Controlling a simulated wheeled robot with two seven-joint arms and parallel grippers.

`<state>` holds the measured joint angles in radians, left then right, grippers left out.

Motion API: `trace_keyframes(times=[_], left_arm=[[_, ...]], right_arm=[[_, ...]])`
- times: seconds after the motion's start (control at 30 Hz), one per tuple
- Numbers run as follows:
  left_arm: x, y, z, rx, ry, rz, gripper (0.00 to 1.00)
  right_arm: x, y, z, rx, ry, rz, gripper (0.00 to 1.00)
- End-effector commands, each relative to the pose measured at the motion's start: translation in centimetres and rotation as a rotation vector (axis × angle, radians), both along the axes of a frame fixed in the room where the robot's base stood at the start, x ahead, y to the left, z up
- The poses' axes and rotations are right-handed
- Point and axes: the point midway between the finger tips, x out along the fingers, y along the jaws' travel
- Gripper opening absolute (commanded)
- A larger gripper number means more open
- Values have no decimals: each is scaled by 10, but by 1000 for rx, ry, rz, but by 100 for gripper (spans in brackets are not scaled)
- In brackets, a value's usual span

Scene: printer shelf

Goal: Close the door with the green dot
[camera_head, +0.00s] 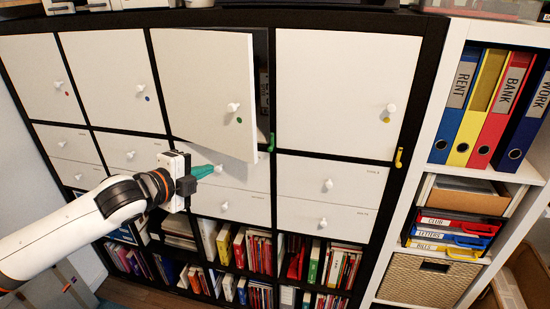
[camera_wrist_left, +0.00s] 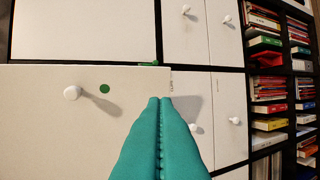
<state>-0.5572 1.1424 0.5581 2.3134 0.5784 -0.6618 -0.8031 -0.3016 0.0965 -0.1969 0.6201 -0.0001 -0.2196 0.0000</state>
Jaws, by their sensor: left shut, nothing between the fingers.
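The door with the green dot (camera_head: 205,85) is a white cabinet door in the upper row, standing ajar with its right edge swung out from the black frame. Its round white knob (camera_head: 233,107) sits beside the green dot (camera_head: 239,120). In the left wrist view the same door (camera_wrist_left: 30,125) shows with its knob (camera_wrist_left: 72,92) and green dot (camera_wrist_left: 104,89). My left gripper (camera_head: 216,169) has teal fingers and is shut and empty, just below the door's lower edge in the head view. The fingertips (camera_wrist_left: 160,99) show near the door's edge in the wrist view; contact cannot be told. My right gripper is not in view.
A closed door with a yellow dot (camera_head: 340,95) is to the right, and closed doors with red and blue dots are to the left. White drawers with knobs (camera_head: 328,184) and book compartments lie below. A white shelf with binders (camera_head: 455,105) stands at the right.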

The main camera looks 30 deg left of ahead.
Motion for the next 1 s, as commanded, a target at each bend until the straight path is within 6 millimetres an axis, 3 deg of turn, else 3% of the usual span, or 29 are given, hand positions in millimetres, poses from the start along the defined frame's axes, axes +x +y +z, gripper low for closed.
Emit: trace_keyframes(times=[0.17,0.4,0.63,1.0], left_arm=[[4,-8,1,58,0,-31,0],[28,-9,-5,54,-4,-29,0],[48,-10,-11,54,-4,-27,0],[83,-11,-21,43,-3,-22,0]], right_arm=[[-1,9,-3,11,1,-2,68],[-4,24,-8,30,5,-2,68],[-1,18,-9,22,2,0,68],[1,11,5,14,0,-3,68]])
